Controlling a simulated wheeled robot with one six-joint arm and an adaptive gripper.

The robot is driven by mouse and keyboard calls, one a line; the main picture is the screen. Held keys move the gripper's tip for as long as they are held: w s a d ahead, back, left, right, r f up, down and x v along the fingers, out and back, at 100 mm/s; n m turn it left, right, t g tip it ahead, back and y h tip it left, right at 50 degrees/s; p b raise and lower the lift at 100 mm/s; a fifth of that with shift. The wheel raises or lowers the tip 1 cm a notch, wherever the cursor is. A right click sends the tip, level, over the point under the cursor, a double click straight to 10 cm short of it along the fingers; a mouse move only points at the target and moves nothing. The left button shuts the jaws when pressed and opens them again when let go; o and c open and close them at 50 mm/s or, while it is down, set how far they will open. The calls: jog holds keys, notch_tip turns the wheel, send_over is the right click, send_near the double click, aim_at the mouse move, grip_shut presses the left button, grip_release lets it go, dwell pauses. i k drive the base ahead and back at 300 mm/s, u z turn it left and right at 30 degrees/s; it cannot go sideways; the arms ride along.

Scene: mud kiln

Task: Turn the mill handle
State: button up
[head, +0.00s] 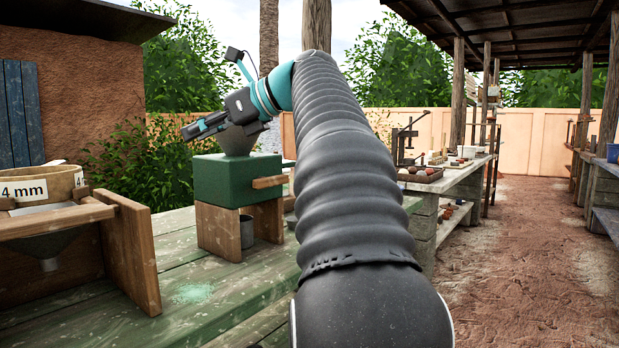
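The mill is a green block (222,180) on wooden legs, standing on the green plank table. A grey hopper (238,140) sits on its top. A short wooden bar (268,182), which looks like the mill handle, sticks out to the right of the block; its right end is close to my arm in the picture. My gripper (188,130) is above and left of the mill, pointing left, in front of or over the hopper. It appears apart from the wooden bar. Its fingers are small and dark, and I cannot tell whether they are open.
A metal cup (246,231) stands under the mill. A wooden stand (130,250) with a funnel and a sieve marked 4 mm (38,186) is at the left. Green powder (192,293) lies on the table (235,300). Another bench (450,180) stands at the right, beside a clear dirt path.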

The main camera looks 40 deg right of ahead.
aim_at(260, 183)
jog(key=z, duration=0.85)
